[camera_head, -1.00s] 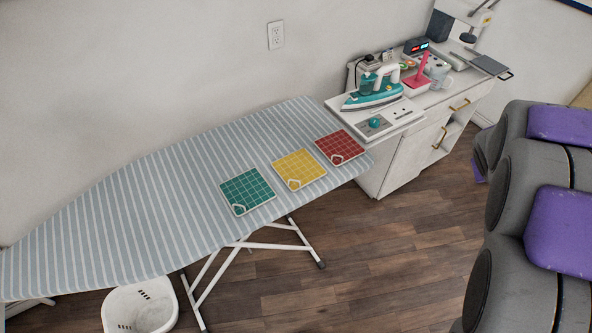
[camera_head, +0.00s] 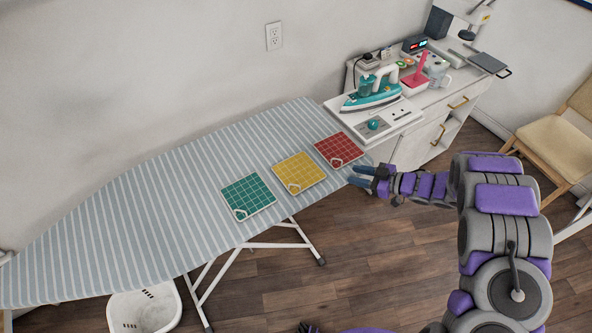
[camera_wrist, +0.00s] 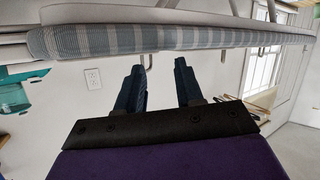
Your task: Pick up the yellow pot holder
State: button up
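The yellow pot holder (camera_head: 299,172) lies flat on the striped ironing board (camera_head: 130,215), between a green pot holder (camera_head: 248,195) on its left and a red pot holder (camera_head: 339,149) on its right. My gripper (camera_head: 358,176) is at the board's front edge, to the right of the yellow pot holder and apart from it. In the wrist view my gripper (camera_wrist: 160,82) has its two dark blue fingers apart with nothing between them. The board's edge (camera_wrist: 150,40) runs across the top of that view. No pot holder shows there.
A teal iron (camera_head: 374,92) stands on the white cabinet (camera_head: 408,150) at the right end of the board. A white basket (camera_head: 145,308) is on the floor below the board. A wooden chair (camera_head: 560,140) stands at the right. The wall is close behind the board.

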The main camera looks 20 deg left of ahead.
jog(key=s+a+n+g+y, duration=0.2)
jog(key=s+a+g+y, duration=0.15)
jog(key=s, duration=0.45)
jog(key=g+b, duration=0.1)
send_near(288, 188)
jog(key=a, duration=0.1)
jog(key=a+r, duration=0.1)
jog(key=a, duration=0.1)
jog(key=shift+s+a+r, duration=0.1)
jog(key=shift+r, duration=0.15)
jog(key=shift+s+a+r+b, duration=0.15)
jog(key=shift+a+b, duration=0.25)
jog(key=shift+a, duration=1.3)
jog(key=shift+s+a+f+b, duration=0.1)
jog(key=shift+a+b, duration=0.3)
jog(key=shift+a, duration=1.3)
grip_shut()
